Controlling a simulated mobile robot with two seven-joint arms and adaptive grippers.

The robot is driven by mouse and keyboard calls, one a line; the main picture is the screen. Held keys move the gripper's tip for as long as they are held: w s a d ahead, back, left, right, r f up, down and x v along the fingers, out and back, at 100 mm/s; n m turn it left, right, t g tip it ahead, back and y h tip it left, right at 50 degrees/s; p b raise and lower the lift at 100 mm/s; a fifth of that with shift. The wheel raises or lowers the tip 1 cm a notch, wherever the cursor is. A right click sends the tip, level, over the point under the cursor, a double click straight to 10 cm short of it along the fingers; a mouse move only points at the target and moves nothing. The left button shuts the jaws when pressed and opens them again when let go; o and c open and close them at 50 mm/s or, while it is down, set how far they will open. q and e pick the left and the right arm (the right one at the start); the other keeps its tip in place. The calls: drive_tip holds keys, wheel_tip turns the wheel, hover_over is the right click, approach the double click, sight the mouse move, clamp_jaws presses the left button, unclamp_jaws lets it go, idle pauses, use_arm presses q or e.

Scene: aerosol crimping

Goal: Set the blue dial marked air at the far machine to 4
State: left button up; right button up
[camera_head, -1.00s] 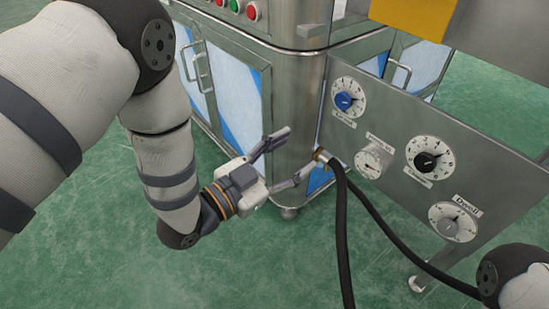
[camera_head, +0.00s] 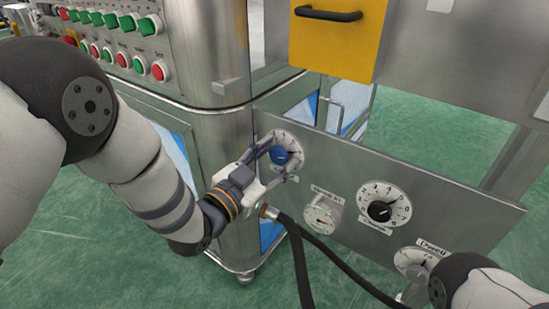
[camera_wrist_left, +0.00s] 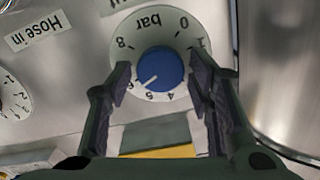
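The blue dial (camera_head: 280,156) sits on a white scale at the left of the steel panel. In the left wrist view the blue knob (camera_wrist_left: 160,68) shows with its scale upside down, marked in bar. Its white pointer line points close to the 6. My left gripper (camera_head: 277,160) is open at the dial, one finger on each side of the knob. The dial's label is too blurred to read. My right gripper is out of view; only part of that arm shows at lower right.
A black hose (camera_head: 300,255) joins the panel just below my left gripper. A small gauge (camera_head: 322,212), a black dial (camera_head: 380,210) and a third dial (camera_head: 412,258) lie to the right. A cabinet with red and green buttons (camera_head: 145,25) stands at left.

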use_arm(q)
drive_tip(key=c, duration=0.7)
drive_tip(key=shift+r+n, duration=0.1)
drive_tip(key=shift+n, duration=0.2)
drive_tip(key=shift+a+n+p, duration=0.1)
drive_tip(key=shift+n+p, duration=0.7)
drive_tip(key=shift+n, duration=0.1)
drive_tip(key=n+p, duration=0.1)
drive_tip(key=n, duration=0.1)
drive_tip(key=shift+w+n, duration=0.1)
drive_tip(key=shift+n, duration=0.3)
drive_tip(key=n, duration=0.3)
drive_tip(key=shift+a+n+p, duration=0.1)
drive_tip(key=shift+n+p, duration=0.2)
drive_tip(key=shift+p, duration=0.1)
drive_tip(key=shift+n, duration=2.2)
